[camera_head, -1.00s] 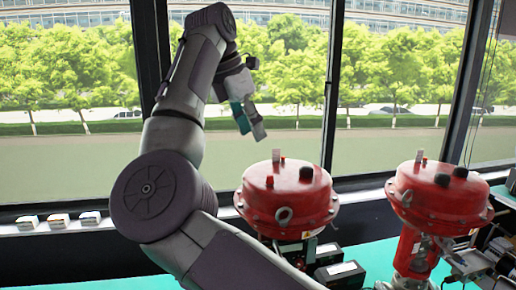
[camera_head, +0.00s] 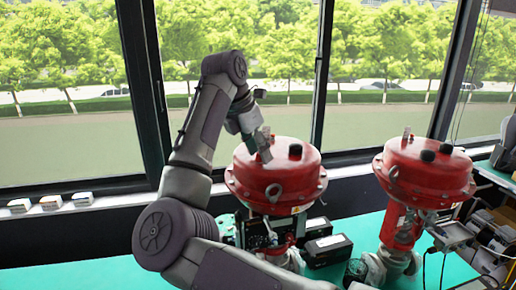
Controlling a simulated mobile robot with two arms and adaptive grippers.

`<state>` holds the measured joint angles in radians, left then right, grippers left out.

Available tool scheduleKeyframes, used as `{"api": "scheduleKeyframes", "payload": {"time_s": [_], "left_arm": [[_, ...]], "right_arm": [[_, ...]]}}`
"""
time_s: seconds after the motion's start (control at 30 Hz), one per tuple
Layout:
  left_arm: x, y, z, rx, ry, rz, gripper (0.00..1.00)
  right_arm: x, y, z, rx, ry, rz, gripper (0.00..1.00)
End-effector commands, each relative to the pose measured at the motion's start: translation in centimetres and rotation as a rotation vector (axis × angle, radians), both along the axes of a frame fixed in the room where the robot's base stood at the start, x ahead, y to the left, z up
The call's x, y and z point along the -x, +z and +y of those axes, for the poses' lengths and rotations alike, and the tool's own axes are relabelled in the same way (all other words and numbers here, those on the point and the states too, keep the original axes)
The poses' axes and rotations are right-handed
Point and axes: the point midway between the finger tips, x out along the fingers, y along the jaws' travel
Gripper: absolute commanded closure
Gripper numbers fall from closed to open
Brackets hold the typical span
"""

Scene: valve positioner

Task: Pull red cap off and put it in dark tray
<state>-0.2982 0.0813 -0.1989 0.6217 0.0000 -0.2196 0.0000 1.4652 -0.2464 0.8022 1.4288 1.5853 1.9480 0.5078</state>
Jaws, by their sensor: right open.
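My right gripper (camera_head: 264,146) is above the top of the left red valve actuator (camera_head: 292,172), its fingers pointing down at the dome. It looks empty; whether it touches the dome I cannot tell. A small red cap is not clearly visible now; the gripper covers that part of the dome. A black cap (camera_head: 295,151) stands on the dome just right of the gripper. I cannot make out a dark tray for certain. My left gripper is not in view.
A second red actuator (camera_head: 425,172) with two black knobs stands to the right. Black boxes (camera_head: 327,250) sit on the teal bench (camera_head: 100,273) beside the left valve. Several small white items (camera_head: 50,202) line the window sill. The bench's left side is clear.

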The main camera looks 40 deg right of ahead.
Motion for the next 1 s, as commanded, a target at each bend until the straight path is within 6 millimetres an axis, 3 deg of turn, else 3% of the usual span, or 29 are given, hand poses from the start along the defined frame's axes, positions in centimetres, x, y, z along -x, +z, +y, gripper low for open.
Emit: {"api": "scheduleKeyframes", "payload": {"time_s": [0.1, 0.4, 0.5, 0.53, 0.63, 1.0], "left_arm": [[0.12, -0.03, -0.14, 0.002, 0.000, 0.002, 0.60], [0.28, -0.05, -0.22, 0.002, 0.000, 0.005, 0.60], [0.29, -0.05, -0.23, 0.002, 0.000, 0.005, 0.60], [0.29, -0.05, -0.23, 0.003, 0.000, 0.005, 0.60], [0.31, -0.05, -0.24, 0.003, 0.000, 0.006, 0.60], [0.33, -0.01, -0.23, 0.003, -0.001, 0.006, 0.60]], "right_arm": [[0.00, 0.01, 0.01, 0.000, 0.000, 0.000, 0.53], [0.00, 0.03, 0.02, 0.000, 0.000, 0.000, 1.00], [0.00, 0.03, 0.02, 0.000, 0.000, 0.000, 1.00], [0.00, 0.03, 0.02, 0.000, 0.000, 0.000, 0.87], [0.00, 0.03, 0.02, 0.000, 0.000, 0.000, 1.00], [0.00, 0.10, 0.03, 0.000, 0.000, 0.000, 1.00]]}}
